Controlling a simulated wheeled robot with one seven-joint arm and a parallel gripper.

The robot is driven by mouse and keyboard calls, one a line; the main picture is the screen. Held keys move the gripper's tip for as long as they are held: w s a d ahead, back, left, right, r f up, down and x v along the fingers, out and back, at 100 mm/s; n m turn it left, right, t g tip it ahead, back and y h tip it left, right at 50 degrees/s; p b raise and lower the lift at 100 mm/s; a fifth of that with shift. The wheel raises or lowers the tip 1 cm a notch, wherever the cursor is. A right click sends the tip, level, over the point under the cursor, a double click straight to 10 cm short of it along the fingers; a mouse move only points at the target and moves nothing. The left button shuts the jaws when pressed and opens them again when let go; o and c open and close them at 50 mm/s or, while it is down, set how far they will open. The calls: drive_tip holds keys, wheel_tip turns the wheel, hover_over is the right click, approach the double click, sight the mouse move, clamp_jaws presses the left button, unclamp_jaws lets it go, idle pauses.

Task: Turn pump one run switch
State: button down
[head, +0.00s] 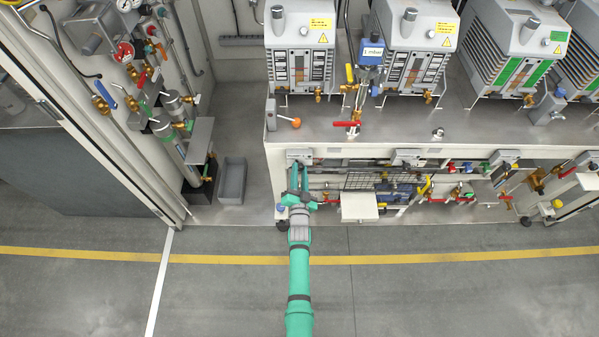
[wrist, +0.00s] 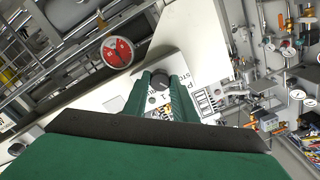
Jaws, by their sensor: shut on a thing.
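The run switch is a small dark round knob (wrist: 160,79) on a white panel (wrist: 203,62) in the wrist view. Black lettering beside it is partly covered by my fingers, so I cannot read all of it. My gripper (wrist: 161,84) has its two green fingers on either side of the knob and is shut on it. In the head view my gripper (head: 298,178) reaches the front of the bench below the leftmost pump (head: 299,50). The knob itself is hidden there, and its turned angle is hard to tell.
A red-faced round dial (wrist: 117,52) sits beside the panel in the wrist view. In the head view, valves and pipes run under the bench to the right of my gripper, near a white box (head: 359,208). A grey bin (head: 231,180) stands left. The floor in front is clear.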

drive_tip(key=n, duration=0.2)
drive_tip(key=shift+n, duration=0.3)
drive_tip(key=c, duration=1.4)
unclamp_jaws()
drive_tip(key=shift+s, duration=0.15)
drive_tip(key=shift+s, duration=0.8)
drive_tip(key=s, duration=0.6)
drive_tip(key=shift+s, duration=0.1)
